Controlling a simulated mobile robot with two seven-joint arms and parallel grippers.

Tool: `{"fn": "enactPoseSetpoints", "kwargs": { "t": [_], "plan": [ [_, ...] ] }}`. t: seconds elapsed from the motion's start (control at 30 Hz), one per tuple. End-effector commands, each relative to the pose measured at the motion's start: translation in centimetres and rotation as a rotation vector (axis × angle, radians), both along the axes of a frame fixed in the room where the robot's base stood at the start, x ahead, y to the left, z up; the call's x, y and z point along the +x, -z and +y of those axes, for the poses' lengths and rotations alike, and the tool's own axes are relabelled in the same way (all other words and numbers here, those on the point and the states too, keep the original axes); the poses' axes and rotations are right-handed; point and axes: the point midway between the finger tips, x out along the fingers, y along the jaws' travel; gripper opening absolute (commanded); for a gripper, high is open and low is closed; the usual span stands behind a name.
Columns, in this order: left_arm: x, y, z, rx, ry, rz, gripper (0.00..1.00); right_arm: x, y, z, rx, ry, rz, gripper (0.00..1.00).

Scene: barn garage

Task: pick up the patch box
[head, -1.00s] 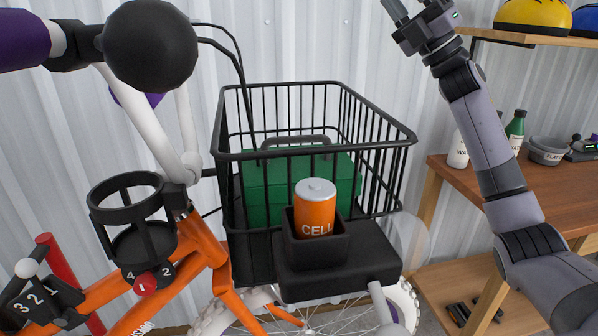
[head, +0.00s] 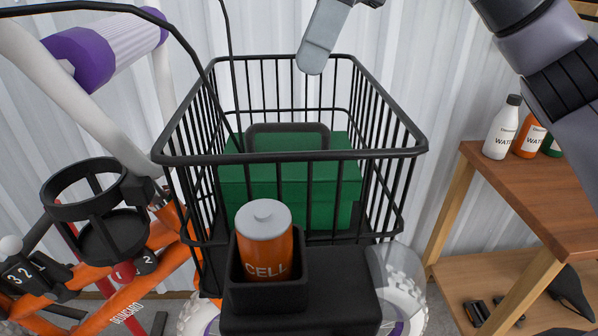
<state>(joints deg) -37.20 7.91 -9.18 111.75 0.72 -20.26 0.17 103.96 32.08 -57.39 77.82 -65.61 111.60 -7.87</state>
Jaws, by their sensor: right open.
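The patch box appears to be the green box (head: 335,184) with a dark carry handle (head: 288,128) on top. It sits inside the black wire basket (head: 415,143) on the bike's front, partly hidden behind the basket's bars. My right gripper (head: 316,52) reaches in at the top, above the basket's far rim and apart from the box. One light grey finger shows, and the rest is cut off by the frame's upper edge. It is open, with nothing seen in it. My left gripper is not in view.
An orange cell (head: 268,252) stands in a black holder in front of the basket. A black cup ring (head: 82,205) and a purple grip (head: 85,55) are at left. A wooden bench (head: 535,185) with bottles (head: 503,125) stands at right. The corrugated wall is behind.

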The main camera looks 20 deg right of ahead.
Motion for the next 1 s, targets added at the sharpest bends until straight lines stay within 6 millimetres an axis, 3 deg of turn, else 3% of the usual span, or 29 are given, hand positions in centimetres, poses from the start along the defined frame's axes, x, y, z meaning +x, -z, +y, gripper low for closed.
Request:
{"fn": "enactPoseSetpoints", "kwargs": {
  "t": [0.6,1.0],
  "plan": [
    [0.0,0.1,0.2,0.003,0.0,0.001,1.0,-0.8,6.2,2.6,-0.011,-0.001,0.002,0.42],
    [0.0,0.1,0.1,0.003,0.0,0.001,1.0,-0.8,6.5,2.8,-0.009,-0.001,0.0,0.42]
  ]
}}
